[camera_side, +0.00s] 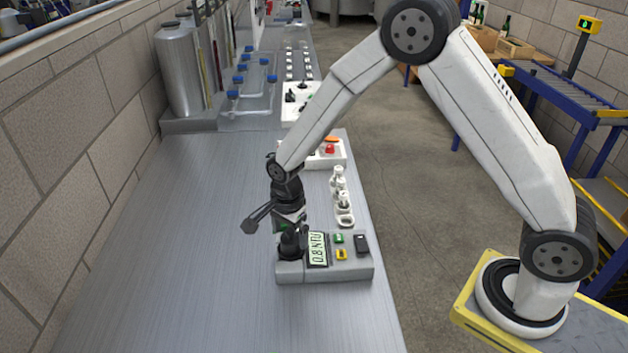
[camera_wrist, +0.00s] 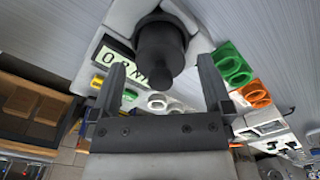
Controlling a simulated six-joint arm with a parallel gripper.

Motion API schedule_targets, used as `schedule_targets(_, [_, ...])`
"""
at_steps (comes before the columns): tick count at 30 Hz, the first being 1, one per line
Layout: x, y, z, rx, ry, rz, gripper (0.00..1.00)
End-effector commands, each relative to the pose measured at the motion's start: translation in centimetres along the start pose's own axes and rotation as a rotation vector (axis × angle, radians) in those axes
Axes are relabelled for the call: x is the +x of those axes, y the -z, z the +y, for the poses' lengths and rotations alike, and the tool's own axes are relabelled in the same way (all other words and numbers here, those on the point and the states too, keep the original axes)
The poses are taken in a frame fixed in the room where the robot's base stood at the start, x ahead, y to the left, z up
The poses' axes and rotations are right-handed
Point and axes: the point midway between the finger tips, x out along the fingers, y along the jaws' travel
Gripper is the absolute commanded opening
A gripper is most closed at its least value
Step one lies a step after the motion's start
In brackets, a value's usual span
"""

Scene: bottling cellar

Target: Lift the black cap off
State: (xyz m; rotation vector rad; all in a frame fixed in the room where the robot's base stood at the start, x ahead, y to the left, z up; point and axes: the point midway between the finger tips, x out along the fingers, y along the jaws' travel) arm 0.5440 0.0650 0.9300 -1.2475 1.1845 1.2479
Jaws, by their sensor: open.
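The black cap (camera_side: 291,244) sits upright on the left end of a grey meter (camera_side: 325,270) whose display reads "0.8 NTU". My gripper (camera_side: 289,218) is just above the cap in the side view, pointing down. In the wrist view the black cap (camera_wrist: 160,55) stands between the two spread fingers of my gripper (camera_wrist: 163,66), with a gap visible on each side. The gripper is open and holds nothing. The meter (camera_wrist: 128,18) shows behind the cap. Whether the fingertips are level with the cap is hard to tell.
A white holder with small vials (camera_side: 343,205) stands just behind the meter. A white box with a red button (camera_side: 330,152) is farther back. Green rings (camera_wrist: 233,64) and orange rings (camera_wrist: 256,95) show right of the fingers. The steel bench (camera_side: 190,260) is clear at left.

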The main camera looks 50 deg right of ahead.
Motion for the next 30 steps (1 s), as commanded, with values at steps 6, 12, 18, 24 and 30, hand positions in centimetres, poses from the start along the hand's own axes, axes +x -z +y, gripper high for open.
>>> schedule_targets(6, [2.1,0.0,0.0,0.000,0.000,0.000,1.00])
schedule_targets(12, [2.5,0.0,0.0,0.000,0.002,0.000,1.00])
schedule_targets(18, [2.5,0.0,0.0,0.000,0.002,0.000,1.00])
schedule_targets(24, [2.5,0.0,0.0,0.000,0.002,0.000,1.00])
schedule_targets(30, [2.5,0.0,0.0,0.000,0.002,0.000,0.40])
